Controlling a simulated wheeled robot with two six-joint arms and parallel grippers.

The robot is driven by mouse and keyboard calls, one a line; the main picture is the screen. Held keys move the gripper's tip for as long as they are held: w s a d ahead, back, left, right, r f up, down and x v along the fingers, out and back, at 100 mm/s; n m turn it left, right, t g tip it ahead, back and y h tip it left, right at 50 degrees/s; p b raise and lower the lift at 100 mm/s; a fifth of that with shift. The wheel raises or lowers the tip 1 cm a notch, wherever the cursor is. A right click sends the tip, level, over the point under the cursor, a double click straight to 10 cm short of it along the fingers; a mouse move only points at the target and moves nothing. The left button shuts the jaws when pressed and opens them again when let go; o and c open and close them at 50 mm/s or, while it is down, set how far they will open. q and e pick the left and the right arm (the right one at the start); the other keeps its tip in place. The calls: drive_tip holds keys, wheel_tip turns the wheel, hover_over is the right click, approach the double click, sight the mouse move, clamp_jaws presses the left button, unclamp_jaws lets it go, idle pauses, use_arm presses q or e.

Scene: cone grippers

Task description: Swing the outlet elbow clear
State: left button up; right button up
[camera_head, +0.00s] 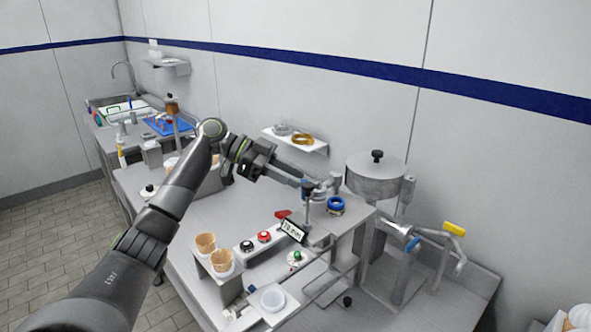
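My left arm comes in from the lower left, and my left gripper (306,185) reaches right over the bench to the top of the grey machine (340,222). Its fingertips are at or very near a small grey bent fitting (331,181), which may be the outlet elbow. At this size I cannot tell whether the fingers touch it or are closed. A blue ring (336,204) sits just below the fitting on the machine top. My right gripper is not in view.
A lidded metal hopper (375,176) stands right of the fitting, with a yellow-handled pipe (453,229) farther right. Cones (222,261) stand in a holder at the front. A small display (293,231) and a white bowl (272,299) are below the gripper. A wall shelf (315,149) is behind.

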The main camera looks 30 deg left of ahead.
use_arm(q)
drive_tip(key=shift+w+d+f, duration=0.15)
drive_tip(key=shift+d+f, duration=0.1)
drive_tip(key=shift+d, duration=0.35)
clamp_jaws()
